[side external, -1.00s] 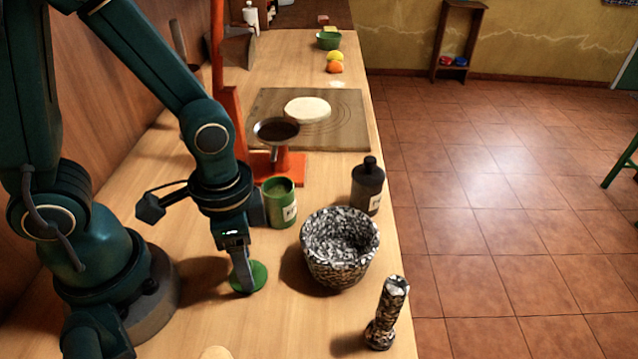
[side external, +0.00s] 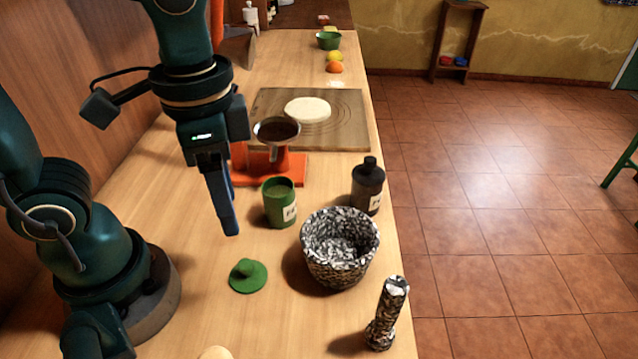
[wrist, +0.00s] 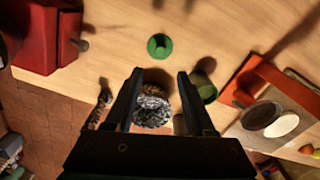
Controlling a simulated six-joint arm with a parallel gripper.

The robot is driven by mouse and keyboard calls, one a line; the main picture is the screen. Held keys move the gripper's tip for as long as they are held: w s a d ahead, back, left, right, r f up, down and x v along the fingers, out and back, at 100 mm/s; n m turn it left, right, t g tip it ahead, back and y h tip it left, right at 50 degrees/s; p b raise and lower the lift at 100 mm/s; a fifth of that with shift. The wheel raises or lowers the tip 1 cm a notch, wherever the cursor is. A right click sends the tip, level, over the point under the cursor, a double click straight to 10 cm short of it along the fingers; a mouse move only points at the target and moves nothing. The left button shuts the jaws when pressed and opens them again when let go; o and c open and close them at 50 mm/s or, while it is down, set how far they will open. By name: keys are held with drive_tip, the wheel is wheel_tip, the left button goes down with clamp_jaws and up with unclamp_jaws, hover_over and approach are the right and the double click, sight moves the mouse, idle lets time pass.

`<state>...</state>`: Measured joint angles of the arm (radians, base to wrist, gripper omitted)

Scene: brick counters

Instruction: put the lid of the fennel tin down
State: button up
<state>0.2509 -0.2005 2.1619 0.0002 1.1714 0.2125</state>
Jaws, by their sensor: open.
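The green lid (side external: 248,275) with its knob lies on the wooden counter, knob up, left of the speckled bowl. It also shows in the wrist view (wrist: 159,46). The green fennel tin (side external: 280,203) stands upright with its top open, behind the lid and to its right; its label is only partly visible. My gripper (side external: 231,232) is raised above the counter, behind the lid and apart from it. In the wrist view, its two fingers (wrist: 160,78) are spread with nothing held between them.
A speckled mortar-like bowl (side external: 340,250) stands right of the lid, with a speckled pestle (side external: 388,313) standing in front. A dark bottle (side external: 367,186) is beside the tin. An orange scale (side external: 276,165) with a metal pan stands behind. Counter around the lid is clear.

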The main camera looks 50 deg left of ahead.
drive_tip(key=a+n+t, duration=0.1)
drive_tip(key=t, duration=0.1)
drive_tip(key=a+r+n+t, duration=0.1)
drive_tip(key=n, duration=0.1)
drive_tip(key=a+r+n+t, duration=0.1)
drive_tip(key=a+n+t, duration=0.1)
drive_tip(key=shift+w+t, duration=0.3)
